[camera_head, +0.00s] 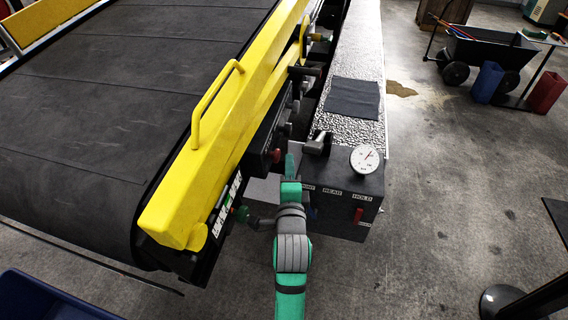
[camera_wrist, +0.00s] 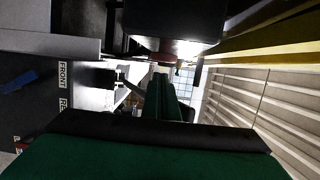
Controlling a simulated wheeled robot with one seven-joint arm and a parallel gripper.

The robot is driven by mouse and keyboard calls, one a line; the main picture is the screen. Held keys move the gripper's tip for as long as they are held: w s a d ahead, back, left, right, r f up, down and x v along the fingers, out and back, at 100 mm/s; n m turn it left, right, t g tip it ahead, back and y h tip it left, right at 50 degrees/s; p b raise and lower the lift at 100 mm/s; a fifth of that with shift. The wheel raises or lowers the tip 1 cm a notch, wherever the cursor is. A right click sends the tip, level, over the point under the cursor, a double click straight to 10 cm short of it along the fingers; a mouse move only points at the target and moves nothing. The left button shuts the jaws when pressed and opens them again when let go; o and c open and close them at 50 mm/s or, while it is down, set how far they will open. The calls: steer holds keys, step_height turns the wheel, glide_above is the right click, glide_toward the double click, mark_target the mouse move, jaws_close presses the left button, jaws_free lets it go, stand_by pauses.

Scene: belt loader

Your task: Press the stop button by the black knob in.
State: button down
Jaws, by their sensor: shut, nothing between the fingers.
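A small red button (camera_head: 276,155) shows at the end of a black box on the belt loader's side in the head view. Several dark knobs (camera_head: 288,129) sit along the box above it. My gripper (camera_head: 290,160) is shut and empty, its green tip just right of the red button. In the wrist view the gripper's tip (camera_wrist: 160,74) lies just below a red part (camera_wrist: 166,58) under a black box (camera_wrist: 175,25), probably the same button. I cannot tell whether the tip touches it, or whether the button is in.
A control box (camera_head: 345,200) with a gauge (camera_head: 365,158), labels and a red lever (camera_head: 358,214) stands close right of my gripper. The yellow rail (camera_head: 200,160) and the belt (camera_head: 90,100) lie left.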

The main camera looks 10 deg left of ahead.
steer(key=s+d, duration=0.4)
steer(key=s, duration=0.6)
steer(key=shift+d, duration=0.15)
steer(key=shift+s, duration=0.1)
